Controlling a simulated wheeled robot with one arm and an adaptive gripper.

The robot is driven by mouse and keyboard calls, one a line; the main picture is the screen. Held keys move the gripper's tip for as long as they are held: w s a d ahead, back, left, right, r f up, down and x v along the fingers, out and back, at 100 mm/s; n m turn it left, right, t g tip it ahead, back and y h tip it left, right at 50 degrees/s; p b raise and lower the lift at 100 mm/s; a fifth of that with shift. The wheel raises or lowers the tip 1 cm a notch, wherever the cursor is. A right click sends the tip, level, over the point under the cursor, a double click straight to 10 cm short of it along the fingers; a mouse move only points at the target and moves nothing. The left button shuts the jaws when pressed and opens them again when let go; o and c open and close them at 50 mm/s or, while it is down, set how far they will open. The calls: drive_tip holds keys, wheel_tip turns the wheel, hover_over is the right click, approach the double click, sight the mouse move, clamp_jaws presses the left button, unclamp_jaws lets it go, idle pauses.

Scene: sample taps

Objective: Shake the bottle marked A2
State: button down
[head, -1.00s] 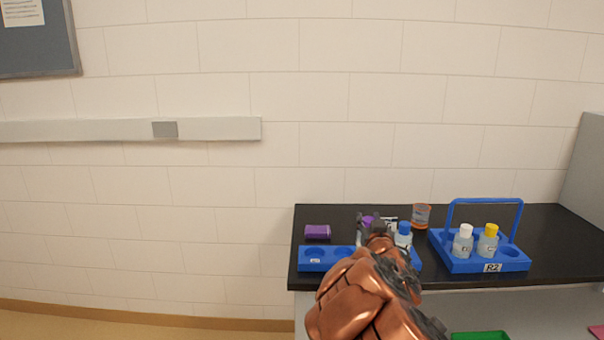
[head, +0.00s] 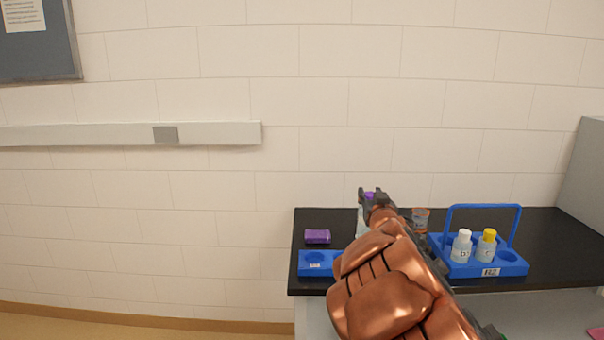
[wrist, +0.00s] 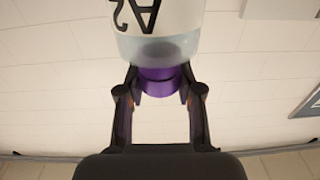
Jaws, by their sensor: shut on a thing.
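The bottle marked A2 (wrist: 155,38) shows in the wrist view with a white label and black lettering, clear liquid and a purple cap (wrist: 158,82). My gripper (wrist: 160,92) is shut on the bottle at its purple cap. In the head view my gripper (head: 372,194) is above the back of the black bench, with a bit of purple showing between its fingers. My arm hides most of the bottle in that view.
A blue rack (head: 318,270) stands at the front of the black bench (head: 545,225), partly behind my arm. A purple object (head: 317,237) lies behind it. An orange beaker (head: 421,218) and a blue carrier (head: 500,268) with two capped bottles stand to the right.

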drive_tip(key=shift+w+f, duration=0.15)
drive_tip(key=shift+f, duration=4)
drive_tip(key=shift+r, duration=0.35)
drive_tip(key=shift+a, duration=0.1)
